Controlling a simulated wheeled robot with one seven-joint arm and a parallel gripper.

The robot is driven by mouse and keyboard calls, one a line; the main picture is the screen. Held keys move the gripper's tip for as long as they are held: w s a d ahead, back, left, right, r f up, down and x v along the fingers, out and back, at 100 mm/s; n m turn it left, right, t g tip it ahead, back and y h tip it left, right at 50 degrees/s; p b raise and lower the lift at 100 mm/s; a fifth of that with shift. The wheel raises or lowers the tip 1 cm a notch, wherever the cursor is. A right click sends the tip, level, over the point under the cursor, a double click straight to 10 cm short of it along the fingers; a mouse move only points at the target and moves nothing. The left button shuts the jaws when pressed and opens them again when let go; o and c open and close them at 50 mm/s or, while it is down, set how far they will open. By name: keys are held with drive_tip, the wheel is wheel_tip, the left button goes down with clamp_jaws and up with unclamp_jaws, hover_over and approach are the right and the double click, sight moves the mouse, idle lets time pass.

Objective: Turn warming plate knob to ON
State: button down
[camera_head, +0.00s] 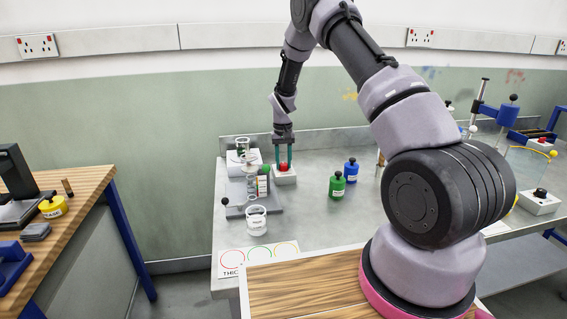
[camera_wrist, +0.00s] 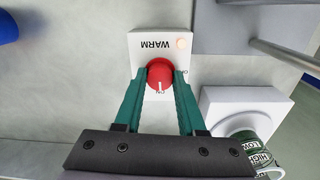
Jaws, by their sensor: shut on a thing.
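The warming plate knob is a red round knob (camera_head: 284,168) on a white control box (camera_head: 287,180) at the back of the bench. In the wrist view the knob (camera_wrist: 159,71) sits on the box (camera_wrist: 146,42) marked WARM. A second label at the knob's right is partly hidden by a finger. My gripper (camera_wrist: 160,77) is shut on the knob, with one teal finger on each side. In the head view my gripper (camera_head: 284,153) reaches down onto it.
A grey stand (camera_head: 266,203) with glassware is just left of the box, and a white beaker (camera_head: 256,221) stands in front. Green (camera_head: 337,185) and blue (camera_head: 351,170) bottles stand to the right. The bench between them and the front edge is mostly clear.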

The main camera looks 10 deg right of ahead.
sight(283, 164)
drive_tip(key=shift+m, duration=0.4)
drive_tip(key=shift+c, duration=2.4)
unclamp_jaws()
wheel_tip(283, 164, up, 11)
drive_tip(key=shift+a+f, duration=0.1)
